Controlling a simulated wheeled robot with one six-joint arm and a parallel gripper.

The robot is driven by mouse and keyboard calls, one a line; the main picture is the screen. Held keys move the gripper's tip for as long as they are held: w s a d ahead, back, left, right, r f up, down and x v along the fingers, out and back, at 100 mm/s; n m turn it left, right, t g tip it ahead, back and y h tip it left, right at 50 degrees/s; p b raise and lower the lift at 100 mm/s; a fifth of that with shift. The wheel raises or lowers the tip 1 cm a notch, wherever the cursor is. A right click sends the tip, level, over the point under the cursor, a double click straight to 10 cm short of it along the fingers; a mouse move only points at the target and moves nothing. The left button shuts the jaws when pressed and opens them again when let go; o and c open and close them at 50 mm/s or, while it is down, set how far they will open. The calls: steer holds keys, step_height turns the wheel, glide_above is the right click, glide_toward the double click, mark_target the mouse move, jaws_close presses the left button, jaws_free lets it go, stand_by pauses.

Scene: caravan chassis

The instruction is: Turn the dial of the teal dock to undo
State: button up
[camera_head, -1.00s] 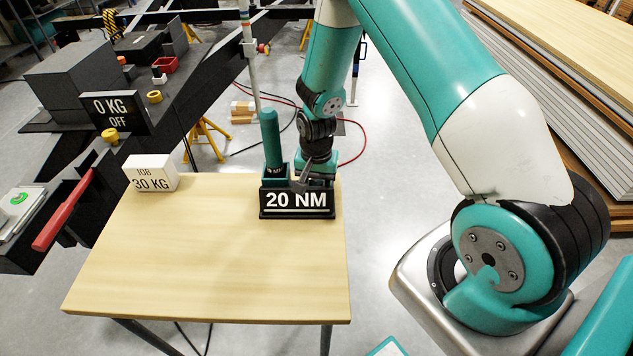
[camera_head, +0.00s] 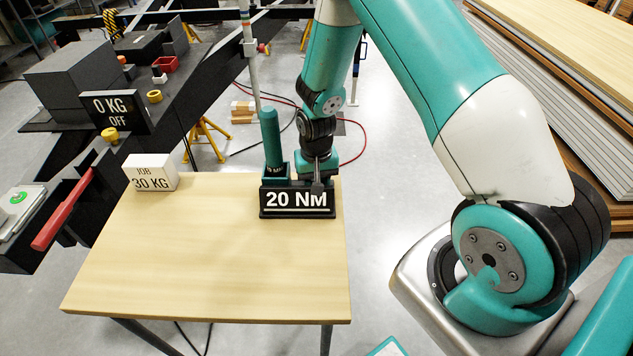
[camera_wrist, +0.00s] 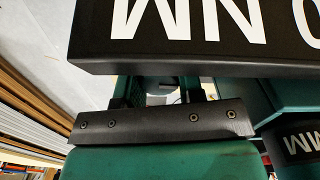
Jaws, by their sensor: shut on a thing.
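The teal dock (camera_head: 288,172) stands at the back edge of the wooden table, behind a black sign (camera_head: 297,201) reading 20 NM. A teal handled tool (camera_head: 271,138) stands upright in its left part. My gripper (camera_head: 317,182) is down at the dock's right part, just behind the sign. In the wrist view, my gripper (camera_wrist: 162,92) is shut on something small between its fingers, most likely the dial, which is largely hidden. The sign (camera_wrist: 205,40) appears upside down close above it there, and teal dock parts (camera_wrist: 284,97) show at the right.
A white block (camera_head: 151,174) reading JOB 30 KG sits on the table's back left corner. The wooden table (camera_head: 210,260) is otherwise clear. Left stand the dark chassis with a 0 KG OFF display (camera_head: 115,110) and a red lever (camera_head: 63,210). Stacked boards (camera_head: 560,80) lie right.

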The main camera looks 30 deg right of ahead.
steer(key=shift+n, duration=0.8)
steer(key=o, duration=0.9)
